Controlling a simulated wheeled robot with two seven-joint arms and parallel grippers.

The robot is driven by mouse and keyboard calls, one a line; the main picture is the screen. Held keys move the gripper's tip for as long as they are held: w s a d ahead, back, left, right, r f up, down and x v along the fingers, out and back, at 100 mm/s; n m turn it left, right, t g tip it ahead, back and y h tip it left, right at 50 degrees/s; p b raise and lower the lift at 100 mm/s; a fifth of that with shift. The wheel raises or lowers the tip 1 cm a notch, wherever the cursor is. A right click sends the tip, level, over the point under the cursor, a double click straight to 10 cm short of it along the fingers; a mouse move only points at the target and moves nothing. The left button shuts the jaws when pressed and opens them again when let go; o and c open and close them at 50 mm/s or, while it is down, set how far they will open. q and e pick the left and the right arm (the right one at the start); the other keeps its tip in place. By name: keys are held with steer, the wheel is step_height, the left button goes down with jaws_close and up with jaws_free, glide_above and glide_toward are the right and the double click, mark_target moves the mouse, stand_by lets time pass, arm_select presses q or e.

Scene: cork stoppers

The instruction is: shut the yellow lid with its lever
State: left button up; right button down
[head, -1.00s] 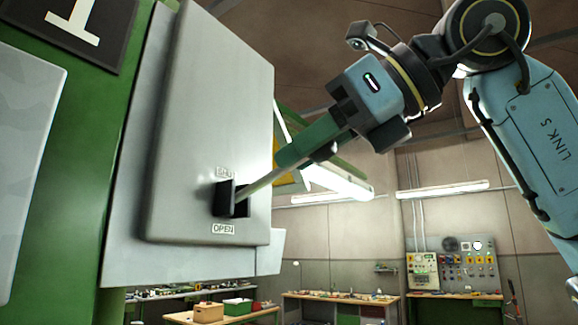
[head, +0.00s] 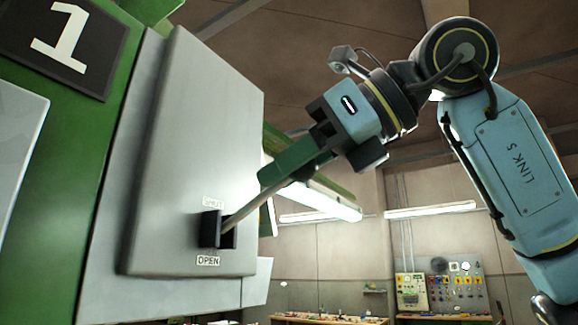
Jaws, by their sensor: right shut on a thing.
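A pale metal lever (head: 240,213) sticks out to the upper right from a black slot in the grey box (head: 200,130). A SHUT label (head: 213,202) sits above the slot and an OPEN label (head: 208,261) below it. My right gripper (head: 275,177) is shut on the lever's outer end, its green fingers hiding that end. I cannot clearly make out the yellow lid; the box and gripper cover most of the space behind. My left gripper is not in view.
A green machine body with a black sign (head: 68,38) marked 1 stands at the left. A pale panel (head: 15,150) juts in at the left edge. Workbenches (head: 330,319) and a wall control panel (head: 440,290) are far behind. Open space lies right of the box.

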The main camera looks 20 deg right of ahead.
steer(key=shift+r, duration=0.1)
stand_by(0.7)
steer(key=c, duration=1.1)
jaws_free()
steer(key=shift+d, duration=0.1)
steer(key=b+v, duration=0.1)
steer(key=v, duration=1.2)
steer(key=shift+s, duration=0.25)
